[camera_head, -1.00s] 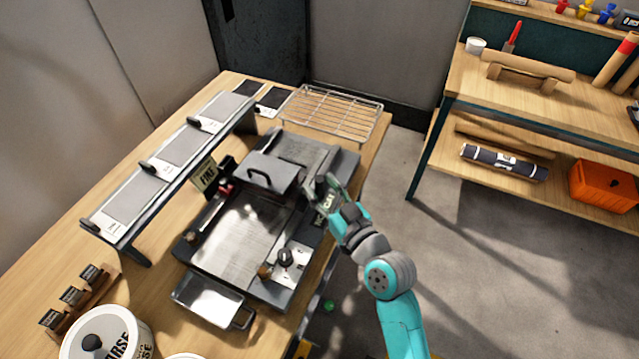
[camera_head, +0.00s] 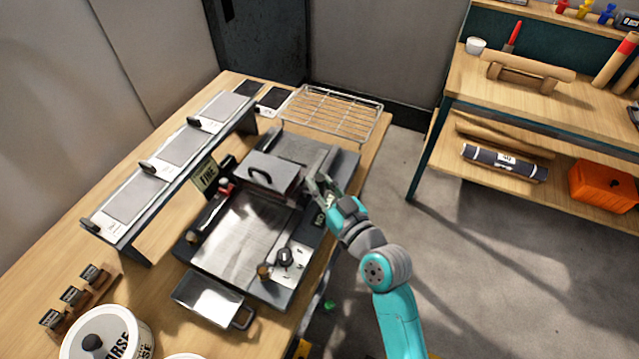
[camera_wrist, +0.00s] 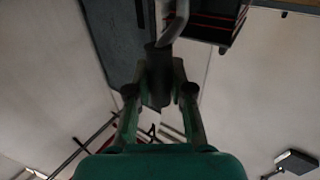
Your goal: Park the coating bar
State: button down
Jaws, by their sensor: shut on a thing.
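The coating machine (camera_head: 238,236) stands on the wooden bench, with a shiny flat bed. A grey block-shaped carriage (camera_head: 268,170) with a black handle on top sits across its far part. My gripper (camera_head: 318,187) is at the carriage's right end, low over the machine's right side. In the wrist view my gripper (camera_wrist: 158,88) is shut on a dark grip (camera_wrist: 157,60), with a curved grey rod (camera_wrist: 176,22) beyond it. I cannot tell whether this grip belongs to the coating bar; the bar itself is not clearly visible.
A raised rack (camera_head: 178,152) with several coated sheets stands left of the machine. A wire rack (camera_head: 330,113) lies behind it. A metal tray (camera_head: 208,297) sits at the machine's front. Shelves (camera_head: 520,85) stand across the floor, right; the floor between is clear.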

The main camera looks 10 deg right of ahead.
jog(key=w+d, duration=0.9)
jog(key=w, duration=0.3)
jog(key=shift+w, duration=0.25)
jog(key=shift+d+r, duration=0.1)
jog(key=c, duration=1)
grip_release()
jog(key=shift+w+d, duration=0.1)
jog(key=v, duration=1.2)
